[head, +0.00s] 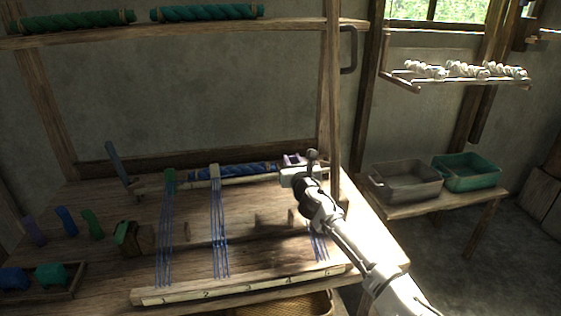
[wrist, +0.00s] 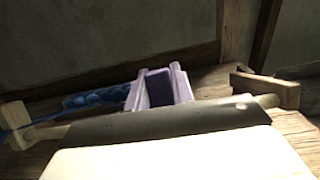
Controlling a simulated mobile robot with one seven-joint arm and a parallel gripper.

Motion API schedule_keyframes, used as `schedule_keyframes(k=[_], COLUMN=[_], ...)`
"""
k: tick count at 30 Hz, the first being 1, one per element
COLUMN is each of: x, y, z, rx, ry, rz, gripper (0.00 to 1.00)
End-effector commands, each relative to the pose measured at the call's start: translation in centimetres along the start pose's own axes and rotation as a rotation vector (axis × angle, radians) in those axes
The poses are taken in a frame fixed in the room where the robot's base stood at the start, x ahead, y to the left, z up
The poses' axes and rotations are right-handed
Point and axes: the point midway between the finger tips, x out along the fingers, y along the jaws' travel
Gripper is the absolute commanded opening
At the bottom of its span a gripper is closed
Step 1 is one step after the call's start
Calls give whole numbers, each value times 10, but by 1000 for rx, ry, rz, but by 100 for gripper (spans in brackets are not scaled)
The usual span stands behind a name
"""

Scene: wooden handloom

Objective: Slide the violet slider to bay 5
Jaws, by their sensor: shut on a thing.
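The violet slider (head: 292,159) sits toward the right end of the loom's rear wooden rail (head: 240,179). In the wrist view the violet slider (wrist: 181,84) shows just beyond the gripper body, with a dark block between its pale violet sides. My gripper (head: 292,172) is at the slider and shut on it; the fingertips are mostly hidden. Blue threads (head: 318,246) hang down in front, partly behind my arm.
A green slider (head: 169,180) and a cream slider (head: 214,171) stand left on the rail with blue threads. A blue roll (head: 245,170) lies behind. A wooden post (head: 333,120) rises close right of my gripper. Grey (head: 407,181) and teal (head: 466,172) bins stand farther right.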

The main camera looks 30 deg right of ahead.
Motion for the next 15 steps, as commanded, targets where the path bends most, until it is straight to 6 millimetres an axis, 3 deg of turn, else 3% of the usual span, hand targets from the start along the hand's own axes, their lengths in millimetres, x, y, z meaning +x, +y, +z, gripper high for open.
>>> schedule_keyframes(k=[11,12,15], x=[0,0,0], y=[-3,-3,-3], z=[-1,0,0], rx=[0,0,0], ry=[0,0,0], rz=[-1,-1,0], gripper=[0,27,40])
